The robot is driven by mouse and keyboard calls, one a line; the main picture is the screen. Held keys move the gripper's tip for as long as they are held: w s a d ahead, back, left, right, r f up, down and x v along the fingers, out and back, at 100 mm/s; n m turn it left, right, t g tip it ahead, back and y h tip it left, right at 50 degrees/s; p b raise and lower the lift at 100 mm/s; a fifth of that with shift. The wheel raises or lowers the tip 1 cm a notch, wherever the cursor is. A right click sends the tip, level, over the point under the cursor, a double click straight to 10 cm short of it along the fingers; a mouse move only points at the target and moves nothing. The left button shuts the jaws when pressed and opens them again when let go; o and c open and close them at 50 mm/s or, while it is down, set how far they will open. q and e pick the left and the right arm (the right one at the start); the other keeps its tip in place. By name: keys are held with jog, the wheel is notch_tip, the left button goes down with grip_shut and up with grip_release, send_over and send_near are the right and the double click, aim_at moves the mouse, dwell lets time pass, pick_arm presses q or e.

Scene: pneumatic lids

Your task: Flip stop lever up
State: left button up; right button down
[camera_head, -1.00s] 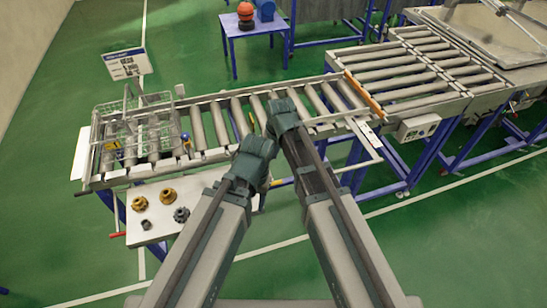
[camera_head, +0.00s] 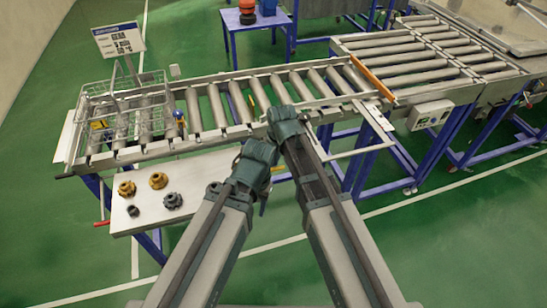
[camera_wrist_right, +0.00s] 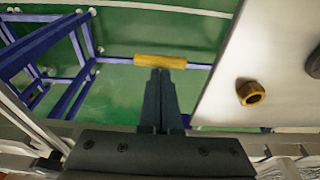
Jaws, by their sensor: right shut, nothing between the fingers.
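A yellow-orange bar (camera_wrist_right: 160,62), which looks like the stop lever's handle, lies crosswise just ahead of my right fingertips in the right wrist view. A small orange piece (camera_head: 282,178) below the conveyor, between my forearms in the head view, may be the same bar. My right gripper (camera_wrist_right: 160,76) is shut, its dark fingers together and nothing between them. Its tips appear close to the bar; I cannot tell whether they touch it. My left arm's dark wrist (camera_head: 256,160) is beside the right one in the head view. Its jaws cannot be made out.
The roller conveyor (camera_head: 218,128) crosses ahead, with an orange cross bar (camera_head: 372,80) and a control box (camera_head: 430,114) at right. A wire basket (camera_head: 122,88) stands at its left end. A white shelf (camera_head: 192,199) holds several nuts or gears. Blue legs stand below.

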aim_at(275, 170)
jog(key=shift+t, duration=0.8)
jog(key=f+b, duration=0.6)
jog(key=shift+s+b, duration=0.25)
jog(key=shift+b, duration=0.15)
jog(key=shift+s, duration=0.2)
